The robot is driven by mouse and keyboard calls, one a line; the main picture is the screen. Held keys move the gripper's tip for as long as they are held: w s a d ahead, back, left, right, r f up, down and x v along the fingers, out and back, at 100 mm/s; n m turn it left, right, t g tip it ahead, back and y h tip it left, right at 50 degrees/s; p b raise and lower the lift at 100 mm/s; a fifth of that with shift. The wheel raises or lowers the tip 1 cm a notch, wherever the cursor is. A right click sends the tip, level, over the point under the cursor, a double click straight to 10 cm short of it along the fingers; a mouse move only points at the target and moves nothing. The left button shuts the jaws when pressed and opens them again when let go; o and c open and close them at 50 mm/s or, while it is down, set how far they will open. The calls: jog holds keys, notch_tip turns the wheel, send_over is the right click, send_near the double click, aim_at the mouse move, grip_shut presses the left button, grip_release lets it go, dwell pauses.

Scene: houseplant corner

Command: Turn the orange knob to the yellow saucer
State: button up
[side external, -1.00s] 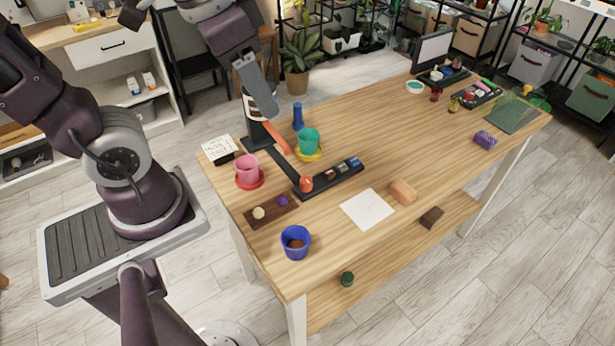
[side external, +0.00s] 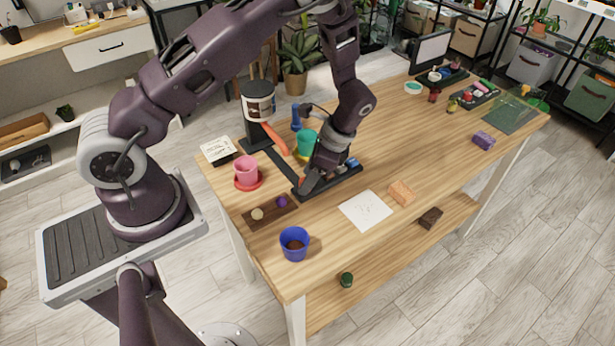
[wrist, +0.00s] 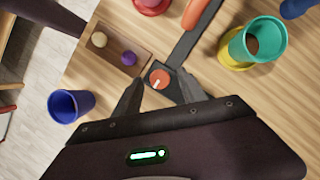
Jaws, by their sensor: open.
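The orange knob (wrist: 160,78) has a short white mark and sits at the end of a dark base strip. My gripper (wrist: 159,82) is open in the wrist view, with one dark finger on each side of the knob. I cannot tell whether the fingers touch it. In the side view my gripper (side external: 308,188) is low over the strip and hides most of the knob. The yellow saucer (wrist: 231,58) is under a tilted-looking teal cup (wrist: 268,38), right of the knob in the wrist view. In the side view the saucer is partly hidden behind my wrist.
A pink cup (side external: 246,170) stands on a red saucer (side external: 250,187). A blue cup (side external: 295,249) stands near the table's front corner. A brown tray (side external: 270,213) holds a cream and a purple ball. An orange lever (wrist: 195,13) lies beside the strip. White paper (side external: 366,209) lies nearby.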

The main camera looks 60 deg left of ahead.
jog(key=shift+s+a+f, duration=0.1)
jog(key=shift+s+f, duration=0.05)
jog(key=shift+f, duration=0.2)
jog(key=shift+c, duration=0.4)
grip_shut()
